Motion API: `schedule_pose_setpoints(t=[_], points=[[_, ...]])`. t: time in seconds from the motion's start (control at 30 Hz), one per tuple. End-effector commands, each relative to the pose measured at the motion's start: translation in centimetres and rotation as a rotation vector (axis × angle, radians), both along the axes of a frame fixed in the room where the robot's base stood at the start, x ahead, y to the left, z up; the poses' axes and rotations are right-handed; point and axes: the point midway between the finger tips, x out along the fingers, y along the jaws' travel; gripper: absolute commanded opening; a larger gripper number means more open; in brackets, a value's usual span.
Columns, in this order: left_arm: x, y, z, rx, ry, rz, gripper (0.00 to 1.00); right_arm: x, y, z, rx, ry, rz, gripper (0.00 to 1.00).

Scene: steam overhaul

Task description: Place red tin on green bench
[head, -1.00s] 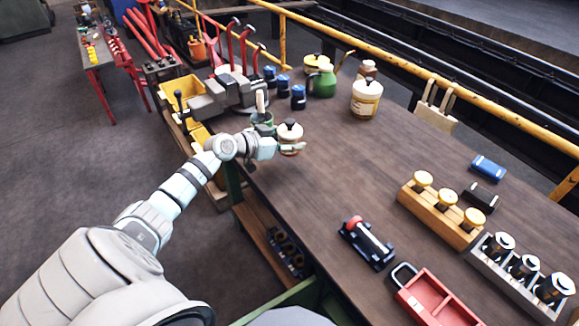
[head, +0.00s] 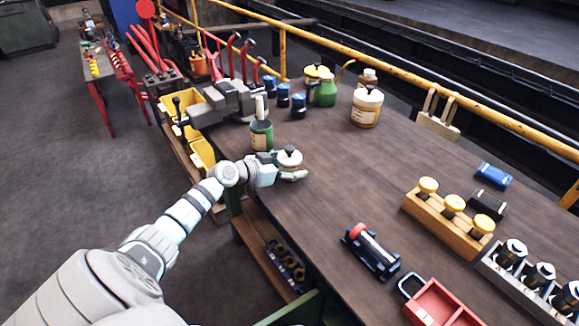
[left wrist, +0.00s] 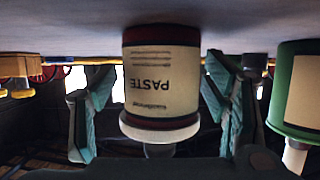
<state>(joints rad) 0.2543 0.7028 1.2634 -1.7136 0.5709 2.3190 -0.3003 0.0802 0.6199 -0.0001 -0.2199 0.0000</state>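The red tin (head: 289,160), a cream paste tin with red bands and a pale lid, stands near the left edge of a dark wooden bench top (head: 330,195). That bench has green frame parts (head: 234,188). My left gripper (head: 287,173) is at the tin, low over the bench. In the left wrist view, which is upside down, the fingers (left wrist: 160,88) stand on both sides of the tin (left wrist: 161,80), with a gap on each side. The gripper is open. My right gripper is not in view.
A green tin (head: 262,135) with a brush stands just behind the red tin. A vise (head: 228,102), blue jars, a green oil can (head: 325,92) and a larger cream tin (head: 367,106) stand farther back. A black-and-red tool (head: 370,250) and racks lie right. The middle top is clear.

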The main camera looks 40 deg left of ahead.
Motion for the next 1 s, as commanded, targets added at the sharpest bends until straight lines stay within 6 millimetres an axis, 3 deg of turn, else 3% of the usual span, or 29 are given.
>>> schedule_pose_setpoints(t=[0.23,0.33,0.47,0.67,0.8,1.0], points=[[-0.1,0.0,0.3,0.000,0.001,0.000,0.69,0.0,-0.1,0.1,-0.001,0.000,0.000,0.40],[-1.0,0.2,0.9,0.001,0.002,-0.001,0.69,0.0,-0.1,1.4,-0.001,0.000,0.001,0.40],[-3.0,0.7,2.2,0.002,0.005,0.000,0.69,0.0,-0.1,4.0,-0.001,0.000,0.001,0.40],[-8.1,1.8,4.2,0.005,0.007,-0.003,0.69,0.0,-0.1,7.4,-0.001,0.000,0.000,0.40],[-10.1,2.2,4.6,0.005,0.001,-0.004,0.69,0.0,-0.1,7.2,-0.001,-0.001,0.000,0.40],[-10.9,2.4,4.8,0.000,0.002,0.000,0.69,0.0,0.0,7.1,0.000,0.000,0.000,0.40]])
